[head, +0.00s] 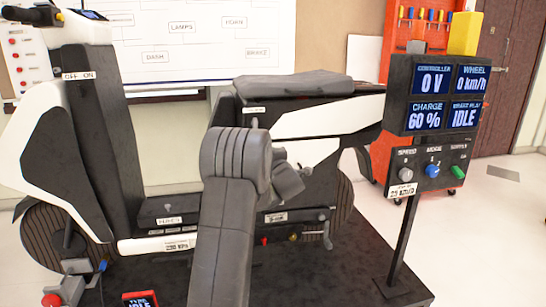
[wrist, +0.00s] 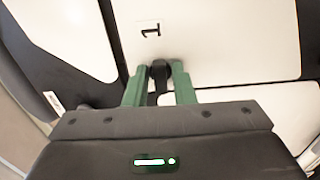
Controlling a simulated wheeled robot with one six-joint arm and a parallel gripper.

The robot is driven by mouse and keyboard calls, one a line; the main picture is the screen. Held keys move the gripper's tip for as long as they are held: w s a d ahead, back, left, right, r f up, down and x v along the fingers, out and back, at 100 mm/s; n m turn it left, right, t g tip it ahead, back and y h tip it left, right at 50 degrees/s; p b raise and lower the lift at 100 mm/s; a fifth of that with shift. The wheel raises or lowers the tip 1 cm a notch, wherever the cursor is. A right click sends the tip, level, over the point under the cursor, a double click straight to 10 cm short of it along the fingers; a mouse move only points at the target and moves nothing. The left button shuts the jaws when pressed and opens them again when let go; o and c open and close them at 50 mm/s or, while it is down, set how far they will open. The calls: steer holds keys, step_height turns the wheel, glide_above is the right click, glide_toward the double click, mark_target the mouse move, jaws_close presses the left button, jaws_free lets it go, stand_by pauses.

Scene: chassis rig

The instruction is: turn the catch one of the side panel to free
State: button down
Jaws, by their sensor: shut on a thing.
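Catch one (wrist: 159,72) is a small black knob on the white side panel (wrist: 222,38), just below a printed "1" in the wrist view. My gripper (wrist: 157,78) has its two green fingers on either side of the catch and is shut on it. In the head view the side panel (head: 345,117) is on the scooter's flank under the seat. My own arm and wrist hide the catch and the fingertips there. The catch's exact angle is hard to tell.
A post with a display box (head: 437,95) stands right of the scooter; it reads 0 V, 0 km/h, charge 60 % and IDLE. The scooter's seat (head: 293,84) is above the panel. A dark platform (head: 345,270) is underneath. A red tool board (head: 420,30) is behind.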

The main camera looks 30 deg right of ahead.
stand_by(0.3)
steer(key=c, duration=1.4)
jaws_free()
steer(key=shift+c, duration=0.2)
steer(key=p+v, duration=0.2)
steer(key=v, duration=1.2)
steer(key=shift+w, duration=0.2)
steer(key=b+x, duration=0.2)
steer(key=x, duration=1.1)
steer(key=shift+w, duration=0.3)
